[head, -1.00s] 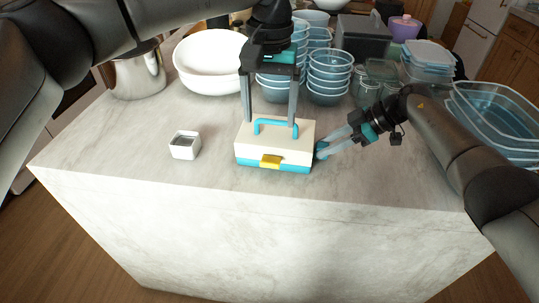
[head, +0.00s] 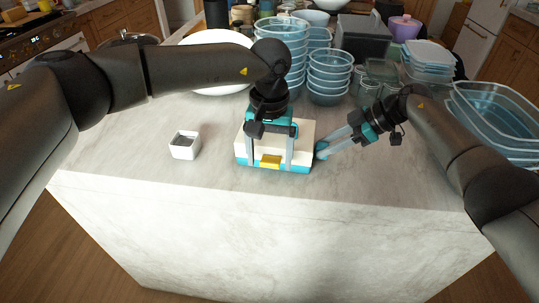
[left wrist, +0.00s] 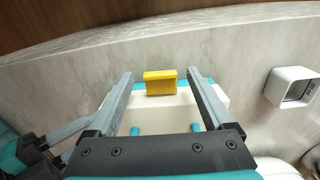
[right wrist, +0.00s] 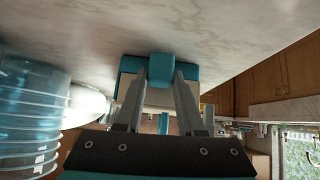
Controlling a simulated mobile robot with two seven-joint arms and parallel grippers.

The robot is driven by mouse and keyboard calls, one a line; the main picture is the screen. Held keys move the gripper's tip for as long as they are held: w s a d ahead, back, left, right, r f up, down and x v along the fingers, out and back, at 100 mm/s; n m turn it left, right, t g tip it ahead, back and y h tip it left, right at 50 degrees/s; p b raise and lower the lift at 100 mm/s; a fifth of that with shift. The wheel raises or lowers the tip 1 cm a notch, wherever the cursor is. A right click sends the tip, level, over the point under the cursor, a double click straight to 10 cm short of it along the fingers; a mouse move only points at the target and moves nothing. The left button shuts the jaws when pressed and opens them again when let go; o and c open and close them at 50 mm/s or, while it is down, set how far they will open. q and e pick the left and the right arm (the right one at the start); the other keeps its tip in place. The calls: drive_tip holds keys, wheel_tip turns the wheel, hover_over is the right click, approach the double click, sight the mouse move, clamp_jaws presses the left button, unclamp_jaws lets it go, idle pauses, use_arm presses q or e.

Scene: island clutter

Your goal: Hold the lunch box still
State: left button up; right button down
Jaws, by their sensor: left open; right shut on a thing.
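The lunch box (head: 269,148) sits upright on the island top, with a cream body, a blue base and a yellow latch (head: 270,161) at its front. My left gripper (head: 269,167) is over the box, pointing down, open, its fingers on either side of the latch. The left wrist view shows the latch (left wrist: 160,83) between the spread fingers, touching neither. My right gripper (head: 322,151) is at the box's right end. The right wrist view shows it shut on a blue tab (right wrist: 161,69) on that end. The box's handle is mostly hidden by my left gripper in the head view.
A small white square container (head: 185,145) stands left of the box. Stacked clear bowls (head: 329,77) and a large white bowl (head: 218,91) stand behind. Clear tubs (head: 500,115) are at the right. The countertop (head: 210,180) is clear in front, up to its edge.

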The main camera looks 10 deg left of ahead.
use_arm(q)
drive_tip(key=shift+c, duration=0.3)
clamp_jaws()
idle(0.3)
drive_tip(key=shift+s+f+t, duration=0.1)
drive_tip(key=shift+t, duration=0.2)
drive_tip(key=t, duration=0.1)
drive_tip(key=f+t, duration=0.1)
drive_tip(key=t, duration=0.1)
drive_tip(key=s+t, duration=0.1)
drive_tip(key=shift+a+f+t, duration=0.1)
drive_tip(key=shift+f+t, duration=0.2)
drive_tip(key=shift+f, duration=0.05)
drive_tip(key=t, duration=0.1)
drive_tip(key=f+t, duration=0.1)
drive_tip(key=shift+t, duration=0.3)
drive_tip(key=shift+f+t, duration=0.2)
drive_tip(key=shift+t, duration=0.5)
